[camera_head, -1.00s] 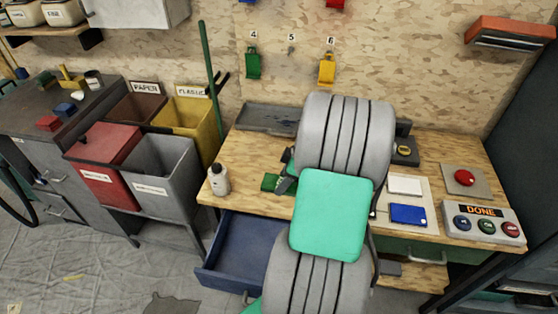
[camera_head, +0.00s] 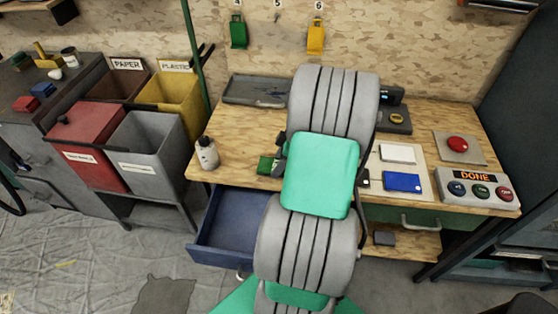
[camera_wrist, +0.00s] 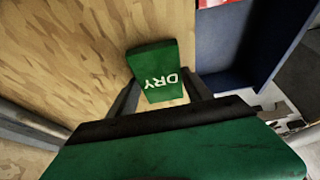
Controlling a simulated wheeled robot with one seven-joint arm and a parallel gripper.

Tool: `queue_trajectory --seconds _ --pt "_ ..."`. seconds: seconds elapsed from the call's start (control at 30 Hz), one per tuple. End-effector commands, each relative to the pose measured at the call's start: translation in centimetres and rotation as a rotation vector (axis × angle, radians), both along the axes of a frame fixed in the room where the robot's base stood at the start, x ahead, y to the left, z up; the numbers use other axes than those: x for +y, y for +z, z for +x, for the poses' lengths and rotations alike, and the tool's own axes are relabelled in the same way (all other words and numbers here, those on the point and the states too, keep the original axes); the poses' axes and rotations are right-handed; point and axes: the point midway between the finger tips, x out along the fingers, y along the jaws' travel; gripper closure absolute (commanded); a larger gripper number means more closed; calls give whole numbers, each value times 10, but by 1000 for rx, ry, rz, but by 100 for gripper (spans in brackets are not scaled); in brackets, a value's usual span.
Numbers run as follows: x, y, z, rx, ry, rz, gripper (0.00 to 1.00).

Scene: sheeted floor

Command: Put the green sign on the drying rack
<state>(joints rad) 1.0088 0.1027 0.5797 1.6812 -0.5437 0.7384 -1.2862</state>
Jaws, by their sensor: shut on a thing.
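A green sign (camera_wrist: 157,72) with the white word DRY is between the two dark fingers of my gripper (camera_wrist: 162,88), which is shut on it. The word appears upside down in the wrist view, over the wooden tabletop. In the head view the sign (camera_head: 266,164) shows as a small green patch at the table's front left, beside my gripper (camera_head: 279,157). My arm hides part of the gripper and the table's middle. I cannot pick out a drying rack for certain in either view.
A white bottle (camera_head: 207,153) stands left of the sign. A blue drawer (camera_head: 232,228) is open below. A dark tray (camera_head: 243,90) lies at the back. Green (camera_head: 238,33) and yellow (camera_head: 315,37) pieces hang on the wall. A button panel (camera_head: 478,190) is at the right.

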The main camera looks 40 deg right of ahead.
Motion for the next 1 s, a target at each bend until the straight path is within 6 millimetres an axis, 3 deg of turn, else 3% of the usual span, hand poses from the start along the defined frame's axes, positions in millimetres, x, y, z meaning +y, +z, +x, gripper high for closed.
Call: queue_trajectory --seconds 0.77,0.8,1.0 --pt "0 -12 0 0 1 0 87" --pt "0 -11 0 0 1 0 39" --pt "0 -11 0 0 1 0 22"
